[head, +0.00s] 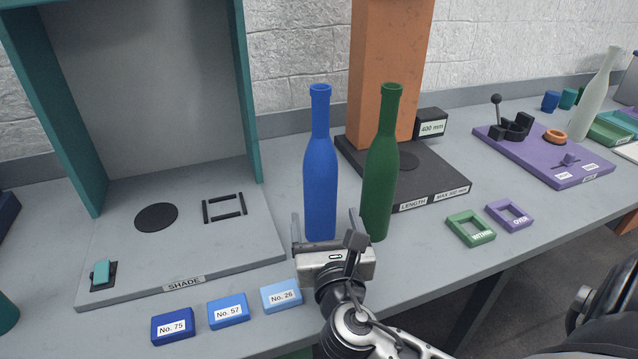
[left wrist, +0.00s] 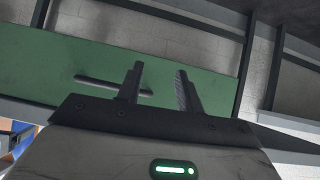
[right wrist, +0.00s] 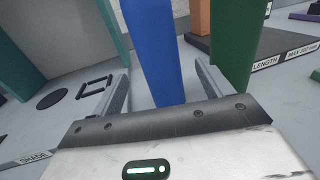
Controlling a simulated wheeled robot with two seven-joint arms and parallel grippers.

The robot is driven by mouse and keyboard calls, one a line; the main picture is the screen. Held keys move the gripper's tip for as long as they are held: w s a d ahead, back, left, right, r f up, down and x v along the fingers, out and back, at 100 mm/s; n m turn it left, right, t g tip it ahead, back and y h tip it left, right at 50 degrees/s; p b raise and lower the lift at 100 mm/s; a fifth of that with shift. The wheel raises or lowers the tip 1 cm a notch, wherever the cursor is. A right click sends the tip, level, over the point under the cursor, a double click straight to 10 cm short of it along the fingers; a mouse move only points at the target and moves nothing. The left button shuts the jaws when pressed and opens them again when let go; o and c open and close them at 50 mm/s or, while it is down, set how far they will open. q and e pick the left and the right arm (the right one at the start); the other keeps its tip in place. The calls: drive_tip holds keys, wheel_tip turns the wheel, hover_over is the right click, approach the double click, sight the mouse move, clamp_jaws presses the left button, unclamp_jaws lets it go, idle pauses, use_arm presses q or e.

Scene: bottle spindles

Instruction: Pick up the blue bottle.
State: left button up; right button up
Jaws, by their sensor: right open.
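The blue bottle (head: 320,170) stands upright on the grey bench in the head view. My right gripper (head: 325,228) is open at its lower part, with one finger on each side of it. In the right wrist view the blue bottle (right wrist: 157,50) rises between the spread fingers of the right gripper (right wrist: 160,88); I cannot tell whether either finger touches it. The bottle's base is partly hidden by the gripper. My left gripper (left wrist: 157,85) shows in the left wrist view with its fingers apart and nothing between them, facing a green panel.
A green bottle (head: 379,170) stands close to the right of the blue one, by the right finger. Behind is an orange column (head: 388,60) on a black base. Left is the SHADE booth (head: 180,250). Blue number blocks (head: 228,311) lie in front.

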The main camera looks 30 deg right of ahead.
sight(319, 191)
drive_tip(key=x, duration=0.8)
drive_tip(key=shift+w+r+p, duration=0.15)
drive_tip(key=shift+p, duration=0.25)
drive_tip(key=c, duration=1.4)
